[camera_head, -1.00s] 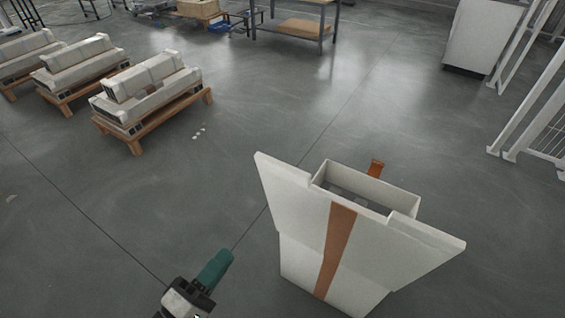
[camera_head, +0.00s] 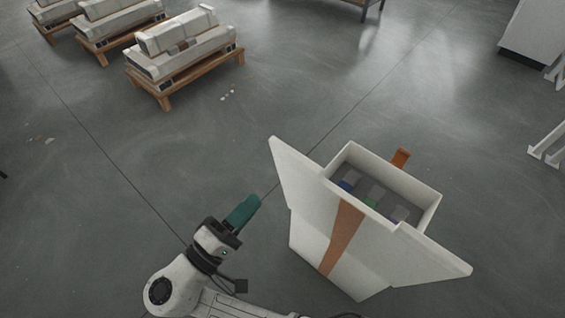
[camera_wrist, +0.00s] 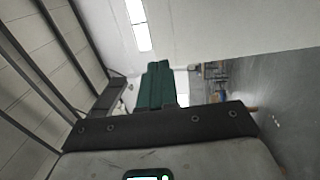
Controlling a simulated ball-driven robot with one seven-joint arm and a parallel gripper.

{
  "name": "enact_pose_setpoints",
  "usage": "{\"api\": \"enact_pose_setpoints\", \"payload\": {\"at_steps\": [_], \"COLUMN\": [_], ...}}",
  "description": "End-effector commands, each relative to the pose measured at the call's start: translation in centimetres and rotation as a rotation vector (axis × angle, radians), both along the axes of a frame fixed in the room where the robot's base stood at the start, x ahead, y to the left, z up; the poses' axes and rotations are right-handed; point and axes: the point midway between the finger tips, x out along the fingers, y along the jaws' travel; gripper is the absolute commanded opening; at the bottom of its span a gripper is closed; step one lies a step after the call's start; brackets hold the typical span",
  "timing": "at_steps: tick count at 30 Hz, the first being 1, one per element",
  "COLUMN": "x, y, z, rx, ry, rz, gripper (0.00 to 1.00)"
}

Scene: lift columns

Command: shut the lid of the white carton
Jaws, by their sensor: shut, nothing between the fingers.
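The white carton (camera_head: 307,243) stands upright on the floor right of centre in the head view. Its lid (camera_head: 295,178) is open, a broad white panel with a brown strip (camera_head: 343,236) hanging on the near side. A small orange-brown tab (camera_head: 400,158) sticks out at the far rim. My gripper (camera_head: 250,203) has teal fingers, shut and empty, to the left of the lid and apart from it in the picture. The fingers also show in the wrist view (camera_wrist: 155,84).
Several pale stacked units on wooden pallets (camera_head: 185,62) stand at the upper left. A white cabinet (camera_head: 535,35) and white railing posts (camera_head: 548,140) are at the right. The grey floor around the carton is clear. A large pale surface fills the wrist view's upper right; I cannot tell what it is.

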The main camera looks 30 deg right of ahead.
Motion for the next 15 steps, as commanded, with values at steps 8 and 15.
{"api": "enact_pose_setpoints", "payload": {"at_steps": [8,15], "x": [1.6,2.7], "y": [-5.5,-8.7], "z": [1.3,1.8], "rx": [0.002,0.001], "ry": [0.001,0.001], "rz": [-0.006,-0.003], "gripper": [0.00,0.00]}}
